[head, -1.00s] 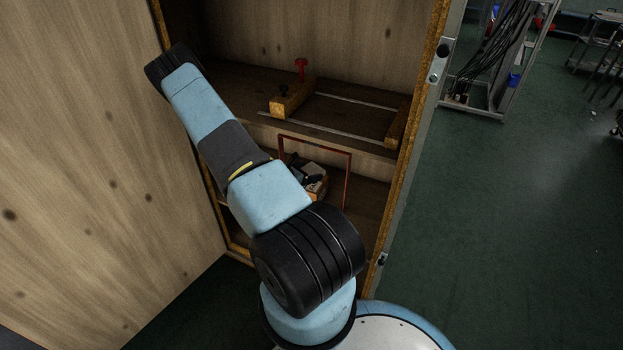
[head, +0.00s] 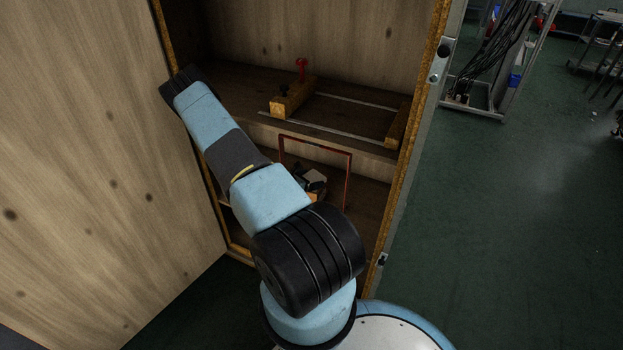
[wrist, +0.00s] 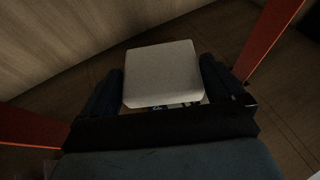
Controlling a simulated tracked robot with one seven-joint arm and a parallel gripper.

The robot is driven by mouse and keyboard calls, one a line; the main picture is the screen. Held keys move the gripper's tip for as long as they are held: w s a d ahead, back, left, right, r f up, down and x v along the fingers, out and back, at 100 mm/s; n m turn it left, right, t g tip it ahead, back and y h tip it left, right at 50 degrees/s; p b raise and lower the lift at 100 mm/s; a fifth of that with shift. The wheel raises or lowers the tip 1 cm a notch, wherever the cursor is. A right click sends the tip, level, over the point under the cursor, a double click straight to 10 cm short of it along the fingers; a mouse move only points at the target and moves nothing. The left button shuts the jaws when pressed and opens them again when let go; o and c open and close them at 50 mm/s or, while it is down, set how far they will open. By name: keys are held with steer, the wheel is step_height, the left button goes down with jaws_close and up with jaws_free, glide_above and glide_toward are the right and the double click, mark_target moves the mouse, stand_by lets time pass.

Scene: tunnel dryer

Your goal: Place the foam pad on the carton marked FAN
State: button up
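The foam pad (wrist: 162,72) is a pale, rounded square block. It lies between the two dark fingers of my gripper (wrist: 162,88) in the wrist view, with both fingers close against its sides. In the head view the pad (head: 318,177) and my gripper (head: 307,181) show small inside the red frame, partly behind my arm. A strip of a printed surface with a blue mark shows just below the pad in the wrist view. An orange-brown carton (head: 318,195) shows under the gripper in the head view. Its marking is unreadable, and whether the pad touches it is unclear.
A red frame (head: 348,180) stands around the lower opening of the wooden cabinet, and its bars flank my gripper in the wrist view (wrist: 268,38). Above is a shelf with a wooden block (head: 292,100), a red knob (head: 301,68) and metal rails.

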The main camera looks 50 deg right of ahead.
steer(key=shift+o, duration=0.3)
steer(key=shift+a+r, duration=0.1)
steer(key=v, duration=1.1)
steer(key=shift+a, duration=0.4)
steer(key=shift+r, duration=0.1)
